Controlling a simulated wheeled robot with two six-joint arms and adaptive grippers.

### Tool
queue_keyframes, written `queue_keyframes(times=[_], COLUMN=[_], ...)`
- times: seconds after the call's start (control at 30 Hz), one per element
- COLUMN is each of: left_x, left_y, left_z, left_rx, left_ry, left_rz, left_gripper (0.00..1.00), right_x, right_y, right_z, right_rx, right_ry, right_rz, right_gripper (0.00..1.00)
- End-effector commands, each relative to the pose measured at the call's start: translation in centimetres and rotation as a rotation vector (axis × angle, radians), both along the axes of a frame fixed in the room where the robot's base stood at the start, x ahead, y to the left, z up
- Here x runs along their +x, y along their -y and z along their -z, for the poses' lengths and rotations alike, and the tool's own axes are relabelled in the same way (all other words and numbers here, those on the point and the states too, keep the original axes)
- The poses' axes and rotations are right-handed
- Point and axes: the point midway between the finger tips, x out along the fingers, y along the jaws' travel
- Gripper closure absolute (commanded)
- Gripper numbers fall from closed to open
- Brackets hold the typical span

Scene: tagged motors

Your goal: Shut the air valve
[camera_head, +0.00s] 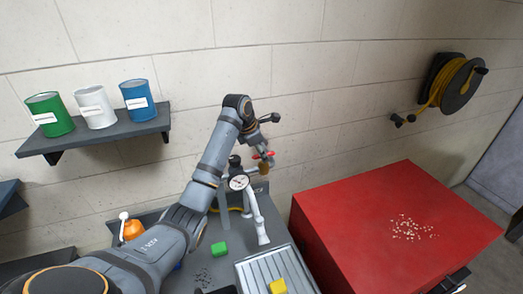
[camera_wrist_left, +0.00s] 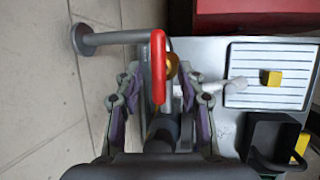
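The air valve has a red lever handle (camera_head: 263,155) and a brass body (camera_head: 264,169), on piping by the wall behind the bench. In the left wrist view the red handle (camera_wrist_left: 158,68) points toward my gripper, with the brass part (camera_wrist_left: 172,66) just behind it. A grey pipe (camera_wrist_left: 103,38) runs left from there to a round flange. My left gripper (camera_wrist_left: 160,98) is open, one finger on each side of the handle, with gaps visible on both sides. In the head view it is small and partly hidden. A dark part at the bottom right edge seems to be my right gripper (camera_head: 454,283), mostly cut off.
A pressure gauge (camera_head: 239,182) stands beside the valve. A ridged tray (camera_head: 250,272) with a yellow block (camera_head: 278,287) and a green block (camera_head: 219,249) are on the bench. A red cabinet (camera_head: 365,215) stands right. A shelf (camera_head: 95,139) holds cans. A hose reel (camera_head: 461,86) hangs right.

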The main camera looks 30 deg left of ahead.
Motion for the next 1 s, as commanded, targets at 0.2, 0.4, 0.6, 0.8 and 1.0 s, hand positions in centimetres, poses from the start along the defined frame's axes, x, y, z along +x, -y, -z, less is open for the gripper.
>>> queue_keyframes(times=[0.2,0.4,0.6,0.8,1.0], left_x=[0.0,0.0,0.0,0.0,0.1], left_y=[0.0,0.0,0.0,-0.1,-0.3], left_z=[0.0,0.0,-0.1,-0.2,-0.2], left_rx=[0.0,0.0,0.0,0.001,0.001], left_ry=[0.0,0.0,0.001,0.003,0.002], left_rz=[0.0,0.0,0.004,0.054,0.179], left_gripper=[0.78,1.0,1.0,1.0,1.0], right_x=[-0.1,1.3,1.3,1.1,0.9], right_y=[0.4,0.5,0.6,0.6,0.6], right_z=[0.0,-0.1,-0.1,-0.1,-0.1], right_rx=[-0.005,-0.007,-0.008,-0.008,-0.008], right_ry=[-0.001,0.021,0.021,0.017,0.013], right_rz=[-0.001,-0.003,-0.003,-0.002,-0.003], right_gripper=[0.63,0.63,0.63,0.63,0.63])
